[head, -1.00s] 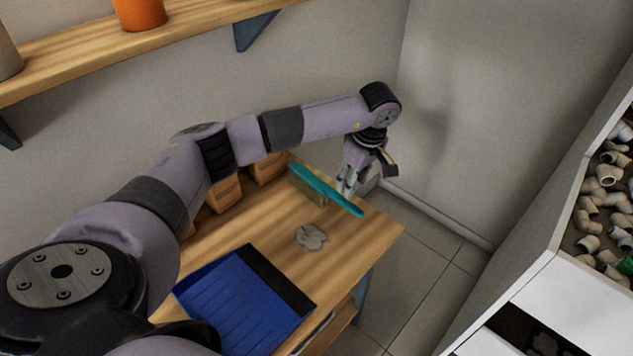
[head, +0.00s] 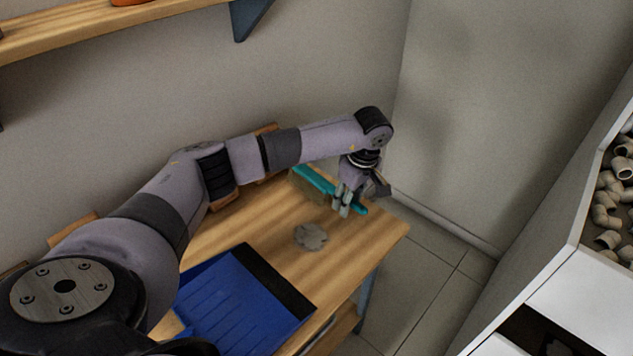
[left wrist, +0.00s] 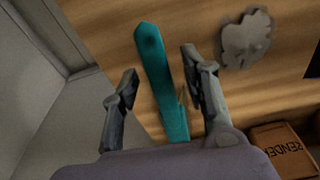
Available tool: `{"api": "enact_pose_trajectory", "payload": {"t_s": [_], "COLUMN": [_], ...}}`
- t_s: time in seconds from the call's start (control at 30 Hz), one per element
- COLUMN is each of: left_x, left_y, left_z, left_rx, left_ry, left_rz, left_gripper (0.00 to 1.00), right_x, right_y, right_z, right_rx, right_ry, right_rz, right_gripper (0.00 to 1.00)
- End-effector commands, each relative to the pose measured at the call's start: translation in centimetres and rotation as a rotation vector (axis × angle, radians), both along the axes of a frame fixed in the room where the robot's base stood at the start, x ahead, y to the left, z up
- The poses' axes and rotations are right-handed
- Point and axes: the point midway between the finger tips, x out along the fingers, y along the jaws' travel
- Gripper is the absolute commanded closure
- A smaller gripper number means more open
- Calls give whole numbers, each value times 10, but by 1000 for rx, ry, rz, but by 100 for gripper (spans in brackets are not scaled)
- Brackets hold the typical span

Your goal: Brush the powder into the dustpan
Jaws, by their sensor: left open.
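A teal brush (head: 315,180) with pale bristles lies at the far right end of the wooden table (head: 215,230). My left gripper (head: 343,208) is over its handle. In the left wrist view the brush (left wrist: 158,75) runs between the two open fingers of my left gripper (left wrist: 157,88); I cannot tell whether they touch it. A grey powder patch (head: 310,237) lies on the table, also seen in the left wrist view (left wrist: 247,38). The blue dustpan (head: 235,305) with a dark front edge lies nearer, partly hidden by my arm. My right gripper is not in view.
Boxes stand along the wall side of the table, mostly behind my arm; one small box (left wrist: 283,146) shows in the left wrist view. A wall shelf (head: 110,22) hangs above. A white bin unit (head: 560,270) with pipe fittings (head: 612,195) stands right, across open floor (head: 420,270).

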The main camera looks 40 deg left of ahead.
Motion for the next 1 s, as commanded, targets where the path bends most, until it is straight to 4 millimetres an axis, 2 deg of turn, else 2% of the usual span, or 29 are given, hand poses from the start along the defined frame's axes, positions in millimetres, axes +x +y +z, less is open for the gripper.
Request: {"api": "enact_pose_trajectory", "payload": {"t_s": [0.1, 0.7, 1.0], "left_x": [0, 0, 0], "left_y": [0, 0, 0], "left_z": [1, 1, 1], "left_rx": [0, 0, 0], "left_ry": [0, 0, 0], "left_rz": [0, 0, 0], "left_gripper": [59, 99, 100], "right_x": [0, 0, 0], "right_y": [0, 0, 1], "right_z": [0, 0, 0], "right_rx": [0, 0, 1], "right_ry": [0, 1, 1], "right_rz": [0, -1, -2], "right_gripper": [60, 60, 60]}}
